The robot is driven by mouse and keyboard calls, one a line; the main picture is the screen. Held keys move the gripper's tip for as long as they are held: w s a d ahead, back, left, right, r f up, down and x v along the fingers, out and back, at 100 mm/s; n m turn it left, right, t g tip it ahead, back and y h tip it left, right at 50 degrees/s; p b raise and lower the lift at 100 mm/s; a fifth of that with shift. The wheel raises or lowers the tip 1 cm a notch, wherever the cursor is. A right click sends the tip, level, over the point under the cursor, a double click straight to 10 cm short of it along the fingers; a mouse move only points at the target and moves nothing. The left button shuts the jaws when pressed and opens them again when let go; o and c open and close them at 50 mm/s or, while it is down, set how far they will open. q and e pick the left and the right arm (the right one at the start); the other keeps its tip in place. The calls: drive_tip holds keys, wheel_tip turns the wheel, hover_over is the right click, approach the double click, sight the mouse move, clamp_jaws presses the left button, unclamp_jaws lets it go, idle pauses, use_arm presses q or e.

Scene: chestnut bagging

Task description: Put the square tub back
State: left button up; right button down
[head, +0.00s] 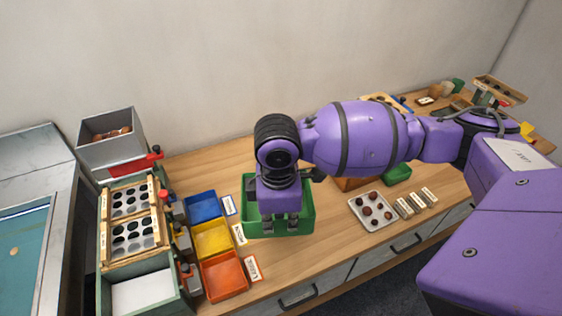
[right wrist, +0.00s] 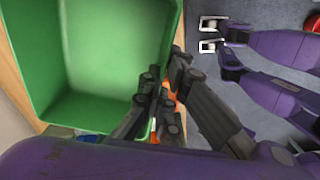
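The square tub (head: 308,214) is green, open-topped and empty as far as I see. It stands in the middle of the wooden worktop in the head view, partly hidden by my right arm. My right gripper (head: 280,224) points down at its near side. In the right wrist view the tub (right wrist: 95,55) fills the upper left, and my right gripper (right wrist: 162,95) has its fingers at the rim, with a small gap between them. The fingers hide that stretch of rim, so I cannot tell whether they hold the wall.
Blue (head: 203,206), yellow (head: 212,238) and orange (head: 224,275) trays stand left of the tub. A sorting rack (head: 132,215) and grey hopper (head: 110,135) are farther left. A chestnut tray (head: 373,210) is to the right. Worktop (head: 292,262) in front is clear.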

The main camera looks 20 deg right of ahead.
drive_tip(key=w+f+n, duration=0.1)
drive_tip(key=w+f, duration=0.1)
drive_tip(key=w+d+f+n, duration=0.1)
drive_tip(key=w+f, duration=0.1)
drive_tip(key=f, duration=0.1)
drive_tip(key=w+f+n+b, duration=0.1)
drive_tip(key=w+f, duration=0.1)
drive_tip(key=shift+w+d+f+n, duration=0.25)
drive_tip(key=shift+w+f+n, duration=0.15)
drive_tip(key=w+f, duration=0.1)
drive_tip(key=f, duration=0.2)
drive_tip(key=w+d+f, duration=0.1)
drive_tip(key=w+f, duration=0.1)
drive_tip(key=f, duration=0.1)
drive_tip(key=w+f, duration=0.1)
drive_tip(key=f, duration=0.1)
drive_tip(key=shift+w+d+f+b, duration=0.15)
drive_tip(key=shift+w+f+b, duration=0.15)
drive_tip(key=shift+w+f, duration=0.1)
